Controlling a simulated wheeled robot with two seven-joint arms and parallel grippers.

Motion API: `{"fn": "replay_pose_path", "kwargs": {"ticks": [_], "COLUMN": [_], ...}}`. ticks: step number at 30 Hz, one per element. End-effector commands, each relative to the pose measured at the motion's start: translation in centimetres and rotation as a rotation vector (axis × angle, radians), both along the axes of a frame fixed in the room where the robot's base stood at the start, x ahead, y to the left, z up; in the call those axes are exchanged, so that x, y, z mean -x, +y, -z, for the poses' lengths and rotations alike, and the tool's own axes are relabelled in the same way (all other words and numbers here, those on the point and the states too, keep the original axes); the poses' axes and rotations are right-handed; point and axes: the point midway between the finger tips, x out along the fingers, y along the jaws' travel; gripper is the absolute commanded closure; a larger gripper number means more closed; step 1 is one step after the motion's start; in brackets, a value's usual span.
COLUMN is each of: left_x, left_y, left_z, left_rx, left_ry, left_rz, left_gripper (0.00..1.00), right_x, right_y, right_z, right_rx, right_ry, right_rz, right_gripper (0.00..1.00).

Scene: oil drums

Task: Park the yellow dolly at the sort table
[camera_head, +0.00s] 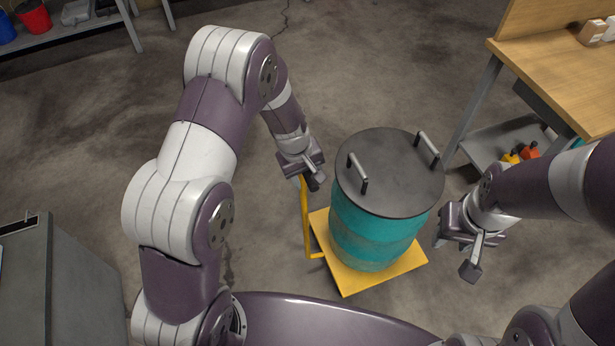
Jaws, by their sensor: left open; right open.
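The yellow dolly (352,277) stands on the floor in front of me, with its upright yellow handle (306,225) on its left side. A teal drum (362,233) with a dark lid (392,178) and two lid handles stands upright on the dolly. My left gripper (315,179) is open at the top of the dolly handle, left of the drum; whether it touches the handle I cannot tell. My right gripper (455,255) is open and empty, just right of the drum. The wooden-topped table (560,75) at the upper right appears to be the sort table.
The table's lower shelf (490,143) holds orange and yellow items (521,155). Small boxes (594,32) sit on its top. A grey cabinet (70,280) stands at the lower left. A shelf (75,30) with red and blue buckets is at the upper left. Floor beyond the drum is clear.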

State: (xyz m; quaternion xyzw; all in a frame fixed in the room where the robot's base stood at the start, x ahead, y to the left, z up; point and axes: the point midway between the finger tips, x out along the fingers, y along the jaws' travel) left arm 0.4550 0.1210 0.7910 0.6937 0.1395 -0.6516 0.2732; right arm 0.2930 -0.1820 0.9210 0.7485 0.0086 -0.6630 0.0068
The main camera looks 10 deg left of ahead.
Motion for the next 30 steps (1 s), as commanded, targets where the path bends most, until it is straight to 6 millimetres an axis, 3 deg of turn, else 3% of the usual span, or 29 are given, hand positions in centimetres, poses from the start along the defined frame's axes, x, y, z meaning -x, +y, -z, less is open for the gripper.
{"fn": "replay_pose_path", "kwargs": {"ticks": [10,11,15,23,30], "left_x": [-0.1,-0.1,-0.1,-0.3,-2.0], "left_y": [-0.1,-0.1,-0.1,-0.4,-3.0], "left_z": [0.8,0.8,0.8,0.7,0.3], "left_rx": [-0.001,-0.001,-0.001,0.000,-0.001], "left_ry": [-0.001,-0.001,-0.001,0.000,-0.001], "left_rz": [0.002,0.002,0.002,0.002,0.005], "left_gripper": [0.49,0.56,1.00,1.00,1.00], "right_x": [0.0,0.0,0.0,0.0,0.0], "right_y": [0.0,0.0,0.0,0.0,0.0], "right_z": [0.1,0.1,0.1,-0.2,-2.3], "right_rx": [0.000,0.000,0.000,0.000,0.000], "right_ry": [0.000,0.000,0.000,0.000,0.000], "right_rz": [0.000,0.000,0.000,0.000,0.000], "right_gripper": [0.57,0.57,0.57,0.57,0.57]}}
